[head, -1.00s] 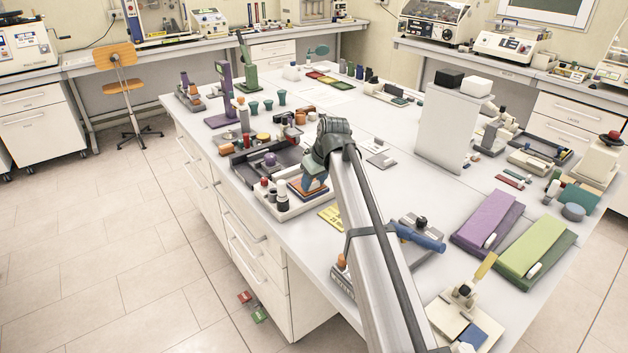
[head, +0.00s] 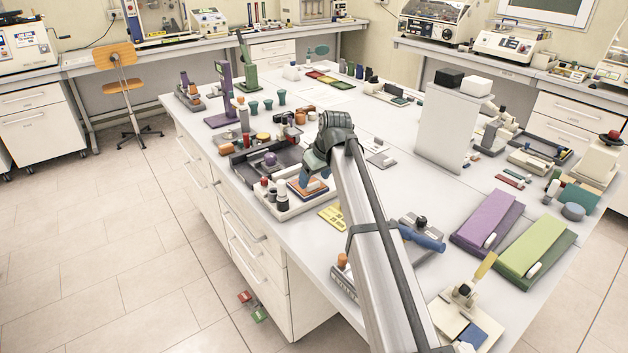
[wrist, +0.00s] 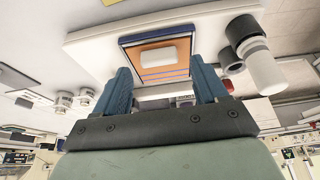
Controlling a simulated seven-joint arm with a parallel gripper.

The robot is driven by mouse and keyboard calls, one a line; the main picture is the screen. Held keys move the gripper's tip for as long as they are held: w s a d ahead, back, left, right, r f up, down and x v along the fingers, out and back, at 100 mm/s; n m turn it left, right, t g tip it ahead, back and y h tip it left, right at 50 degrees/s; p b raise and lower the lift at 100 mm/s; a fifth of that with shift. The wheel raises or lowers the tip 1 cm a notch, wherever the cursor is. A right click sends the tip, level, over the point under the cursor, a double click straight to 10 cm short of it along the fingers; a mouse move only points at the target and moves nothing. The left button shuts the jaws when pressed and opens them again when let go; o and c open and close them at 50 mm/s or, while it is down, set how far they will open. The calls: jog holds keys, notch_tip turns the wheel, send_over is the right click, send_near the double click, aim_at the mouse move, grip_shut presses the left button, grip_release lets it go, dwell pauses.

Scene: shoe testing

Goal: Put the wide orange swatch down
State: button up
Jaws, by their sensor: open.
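The wide orange swatch (head: 297,190) lies flat on a blue-edged stack in the white tray (head: 290,212) near the bench's left edge. In the wrist view the orange swatch (wrist: 152,73) shows a white block (wrist: 158,57) on its top and blue stripes across its face. My gripper (head: 310,179) is just above the swatch in the head view. In the wrist view my gripper (wrist: 161,70) has its two blue fingers wide apart with nothing held between them. The swatch lies beyond the fingertips, apart from them. The underside of the swatch is hidden.
Dark and white cylinders (wrist: 255,55) stand beside the swatch in the tray. A dark tray (head: 262,165) with a purple item lies behind it. A yellow piece (head: 333,217) lies on the bench to the right. Bare bench top (head: 365,185) is to the right of my arm.

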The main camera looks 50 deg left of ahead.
jog(key=v, duration=1)
jog(key=shift+r, duration=0.15)
